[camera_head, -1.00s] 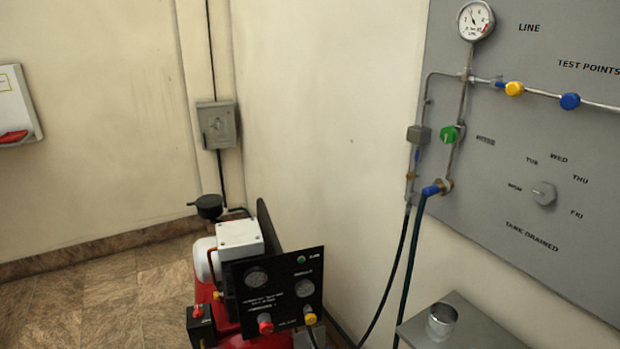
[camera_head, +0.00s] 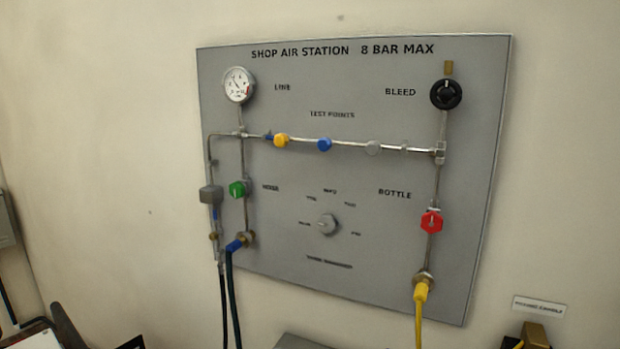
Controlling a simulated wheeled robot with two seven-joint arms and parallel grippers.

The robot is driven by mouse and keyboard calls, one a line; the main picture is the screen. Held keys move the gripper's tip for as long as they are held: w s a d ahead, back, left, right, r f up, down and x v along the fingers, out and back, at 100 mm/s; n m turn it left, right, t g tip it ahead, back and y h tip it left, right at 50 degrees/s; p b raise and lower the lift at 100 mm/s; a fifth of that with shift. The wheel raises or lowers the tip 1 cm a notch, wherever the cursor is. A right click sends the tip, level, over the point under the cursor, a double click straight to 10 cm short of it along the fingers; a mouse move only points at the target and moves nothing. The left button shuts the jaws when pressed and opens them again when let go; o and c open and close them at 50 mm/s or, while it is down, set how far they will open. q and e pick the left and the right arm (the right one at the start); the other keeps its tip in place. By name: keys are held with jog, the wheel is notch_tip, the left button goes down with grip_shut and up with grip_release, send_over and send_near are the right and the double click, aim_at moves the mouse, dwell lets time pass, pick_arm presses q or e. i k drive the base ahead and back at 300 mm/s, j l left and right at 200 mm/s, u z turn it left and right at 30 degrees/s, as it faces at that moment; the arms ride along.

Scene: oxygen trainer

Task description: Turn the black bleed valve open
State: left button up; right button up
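The black bleed valve (camera_head: 446,94) is a round black knob at the upper right of the grey panel (camera_head: 400,270), beside the word BLEED. It has a pale mark on its face, and a short brass outlet rises above it. A pipe runs down from it to the line with the test points. Neither of my grippers shows in the head view.
The panel also carries a gauge (camera_head: 238,85), a green valve (camera_head: 237,188), a red bottle valve (camera_head: 431,222), a grey dial (camera_head: 328,225), and yellow (camera_head: 281,140) and blue (camera_head: 324,144) caps. A yellow hose (camera_head: 419,310) and dark hoses hang below.

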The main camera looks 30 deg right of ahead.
aim_at(444, 94)
jog(key=z, duration=1.8)
jog(key=j+z, duration=0.2)
jog(key=z, duration=0.2)
jog(key=j+z, duration=0.2)
jog(key=z, duration=0.15)
jog(key=k+j+z, duration=0.1)
jog(key=j, duration=0.35)
jog(key=k+j+z, duration=0.15)
jog(key=j, duration=0.3)
jog(key=j+z, duration=0.1)
jog(key=j, duration=0.35)
jog(key=k+j+z, duration=0.1)
jog(key=j, duration=0.3)
jog(key=k, duration=0.1)
